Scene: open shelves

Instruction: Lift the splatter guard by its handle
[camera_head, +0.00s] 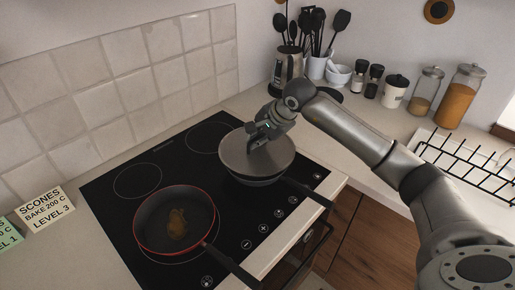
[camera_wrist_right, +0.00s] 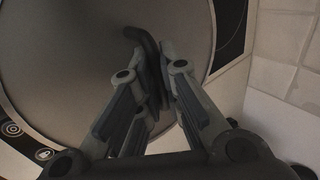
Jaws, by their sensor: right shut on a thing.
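I cannot tell whether the guard rests on the pan or is slightly raised. My left gripper is not in view.
A red-rimmed pan (camera_head: 150,245) with food in it stands at the front left of the black cooktop (camera_head: 112,213). A kettle (camera_head: 288,66), utensils, jars (camera_head: 459,97) and a black wire rack (camera_head: 470,168) stand along the right counter. A scones card (camera_head: 47,209) stands at left.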

